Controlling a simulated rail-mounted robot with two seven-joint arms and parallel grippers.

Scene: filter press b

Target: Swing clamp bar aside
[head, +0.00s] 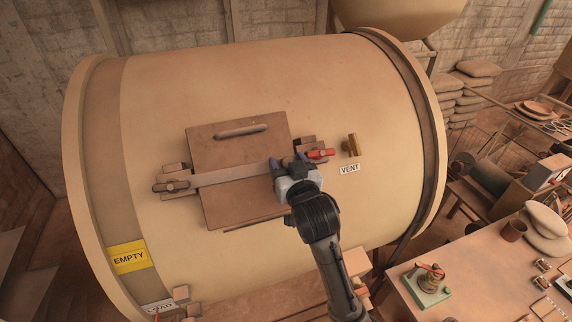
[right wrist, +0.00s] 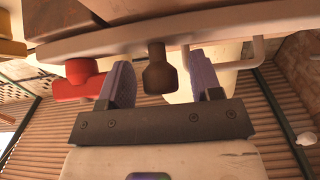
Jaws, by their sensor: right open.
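The clamp bar (head: 228,175) lies across the brown hatch plate (head: 220,213) on the drum, with its left end at a pivot block with a dark knob (head: 171,187). In the right wrist view the bar (right wrist: 215,23) runs along the top. My right gripper (head: 289,161) is at the bar's right part, its purple fingers open. In the right wrist view the open gripper (right wrist: 162,78) has a dark round-ended peg (right wrist: 158,72) between its fingers, with gaps on both sides. A red handle (head: 320,154) sits just right of the gripper. My left gripper is not in view.
The large tan drum (head: 330,95) fills the middle. A brass vent valve (head: 350,145) stands above the VENT label (head: 350,169), right of the red handle. The hatch's grab handle (head: 242,131) is above the bar. A workbench (head: 468,275) stands at lower right.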

